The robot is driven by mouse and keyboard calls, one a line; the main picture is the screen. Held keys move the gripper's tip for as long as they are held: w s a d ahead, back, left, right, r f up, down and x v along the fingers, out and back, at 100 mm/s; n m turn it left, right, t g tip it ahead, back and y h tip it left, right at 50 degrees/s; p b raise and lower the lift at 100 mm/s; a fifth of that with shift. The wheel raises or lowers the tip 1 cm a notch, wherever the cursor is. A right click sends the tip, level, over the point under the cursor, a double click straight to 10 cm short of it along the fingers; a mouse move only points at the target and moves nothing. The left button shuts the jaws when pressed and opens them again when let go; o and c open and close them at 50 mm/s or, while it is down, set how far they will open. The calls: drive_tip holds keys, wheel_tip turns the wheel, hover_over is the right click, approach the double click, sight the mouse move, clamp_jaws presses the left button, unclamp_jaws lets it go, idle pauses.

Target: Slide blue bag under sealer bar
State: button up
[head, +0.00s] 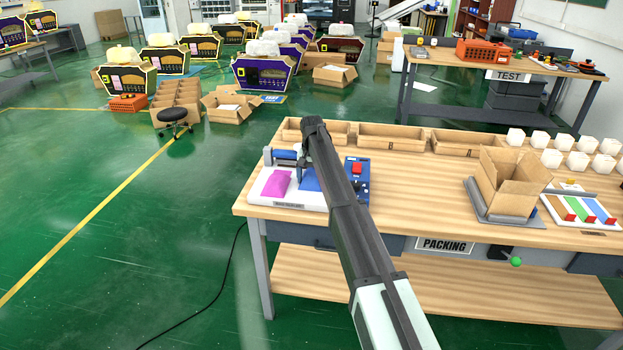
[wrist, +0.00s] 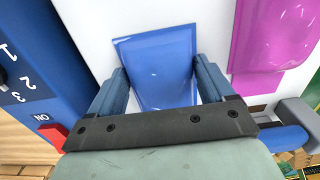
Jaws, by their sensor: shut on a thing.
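A flat blue bag (wrist: 155,62) lies on the white bed of the sealer (wrist: 210,14). In the head view the blue bag (head: 311,181) shows just left of my arm. My gripper (wrist: 165,78) is shut on the blue bag, with one finger at each side edge. The sealer bar (head: 285,155) is blue and runs across the back of the bed. Its blue end also shows at the lower right of the wrist view (wrist: 284,139). My gripper and arm hide the rest of the bar, so I cannot tell whether the bag reaches under it.
A magenta bag (head: 275,183) lies on the bed beside the blue one. A blue control box (head: 357,174) with a red button stands on the other side. The workbench (head: 410,180) also holds an open carton (head: 512,185) and several white cubes farther right.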

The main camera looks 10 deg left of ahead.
drive_tip(key=o, duration=1)
drive_tip(key=shift+c, duration=0.2)
wheel_tip(320, 180, up, 14)
